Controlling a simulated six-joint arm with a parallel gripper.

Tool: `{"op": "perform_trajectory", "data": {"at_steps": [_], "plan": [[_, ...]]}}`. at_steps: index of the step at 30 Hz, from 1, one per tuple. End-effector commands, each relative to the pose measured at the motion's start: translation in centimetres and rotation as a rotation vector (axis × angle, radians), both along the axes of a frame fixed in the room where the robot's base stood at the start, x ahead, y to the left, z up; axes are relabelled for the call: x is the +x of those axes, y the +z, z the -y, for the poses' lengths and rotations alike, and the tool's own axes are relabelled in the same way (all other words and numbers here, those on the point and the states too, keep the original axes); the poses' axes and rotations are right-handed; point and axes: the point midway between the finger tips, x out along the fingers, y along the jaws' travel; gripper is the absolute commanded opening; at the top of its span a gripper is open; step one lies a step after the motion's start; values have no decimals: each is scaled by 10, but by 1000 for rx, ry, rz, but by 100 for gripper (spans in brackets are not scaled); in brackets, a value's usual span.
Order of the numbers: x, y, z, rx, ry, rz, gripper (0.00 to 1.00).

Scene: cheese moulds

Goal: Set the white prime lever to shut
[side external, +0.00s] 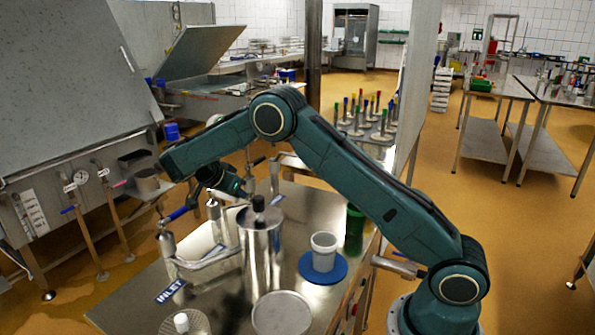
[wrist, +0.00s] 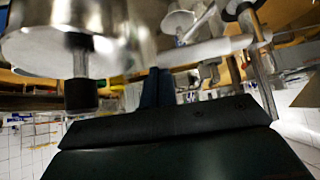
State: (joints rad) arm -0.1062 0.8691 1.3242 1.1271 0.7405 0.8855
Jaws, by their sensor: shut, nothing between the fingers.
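In the wrist view a white bar (wrist: 215,48), which looks like the white prime lever, runs across just beyond my fingertips. I cannot tell whether they touch it, or which setting it is at. My gripper (wrist: 158,76) is shut and empty there, its dark fingers together. In the side view my gripper (side external: 243,188) is small and partly hidden beyond my forearm, over the steel bench among the pipework. I cannot pick out the white lever for certain in that view.
A steel canister with a black knob (side external: 260,235) stands close to my gripper; it looms in the wrist view (wrist: 60,40). A blue-handled valve (side external: 180,213) is left of it. A white cup (side external: 323,250) stands on a blue disc (side external: 325,276). An INLET label (side external: 171,291) is at the front left.

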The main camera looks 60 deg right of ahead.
Motion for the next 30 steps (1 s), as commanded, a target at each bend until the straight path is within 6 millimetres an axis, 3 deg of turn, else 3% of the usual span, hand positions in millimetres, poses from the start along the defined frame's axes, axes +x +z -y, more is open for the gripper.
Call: {"op": "perform_trajectory", "data": {"at_steps": [17, 30], "plan": [[1, 5, -7, 2, 6, -1, 0], [5, 42, -40, 1, 3, 2, 0]]}}
